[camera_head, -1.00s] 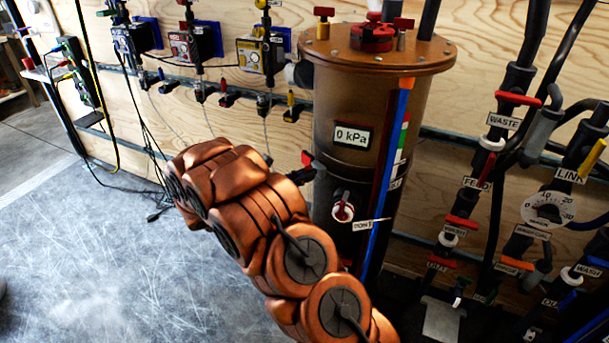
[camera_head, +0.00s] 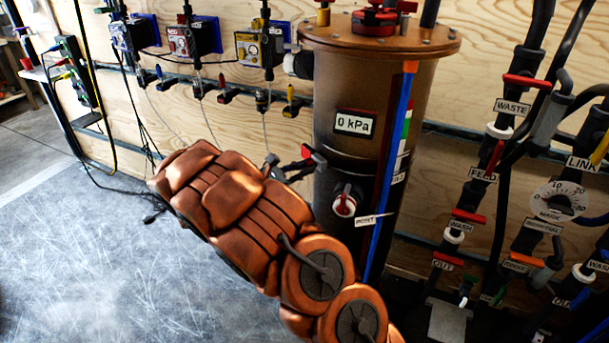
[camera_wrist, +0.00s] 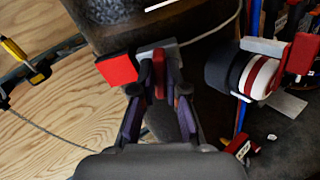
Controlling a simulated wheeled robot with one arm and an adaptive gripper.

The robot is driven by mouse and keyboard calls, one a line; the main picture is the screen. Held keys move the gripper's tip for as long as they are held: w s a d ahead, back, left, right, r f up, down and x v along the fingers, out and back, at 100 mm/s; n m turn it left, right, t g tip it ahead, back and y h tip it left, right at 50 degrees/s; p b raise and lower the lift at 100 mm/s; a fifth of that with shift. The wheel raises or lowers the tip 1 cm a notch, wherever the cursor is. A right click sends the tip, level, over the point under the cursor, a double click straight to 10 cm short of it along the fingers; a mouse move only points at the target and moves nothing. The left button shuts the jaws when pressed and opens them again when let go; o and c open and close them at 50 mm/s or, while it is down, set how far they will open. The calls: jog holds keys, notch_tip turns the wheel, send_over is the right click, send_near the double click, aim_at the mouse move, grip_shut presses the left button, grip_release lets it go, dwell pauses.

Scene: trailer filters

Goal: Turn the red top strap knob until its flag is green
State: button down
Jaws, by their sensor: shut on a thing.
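In the wrist view, my gripper (camera_wrist: 160,86) is shut on a narrow red knob (camera_wrist: 159,68), with one dark finger on each side of it. In the head view, the red flag (camera_head: 306,151) shows at the tank's left side, by the end of my arm. No green shows on this flag in either view.
A brown tank (camera_head: 380,85) with a 0 kPa display (camera_head: 355,123) stands beside my arm. A port (camera_head: 345,205) with a red-and-white ring sticks out close by. Pipes and red-handled valves (camera_head: 527,81) crowd the right. Grey floor (camera_head: 90,260) is open at left.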

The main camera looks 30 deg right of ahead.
jog(key=shift+f+m+b, duration=0.1)
jog(key=shift+m+b, duration=0.35)
jog(key=shift+m, duration=0.05)
jog(key=c, duration=1.2)
grip_release()
jog(key=shift+a, duration=0.1)
jog(key=a, duration=1.2)
jog(key=shift+s+d, duration=0.1)
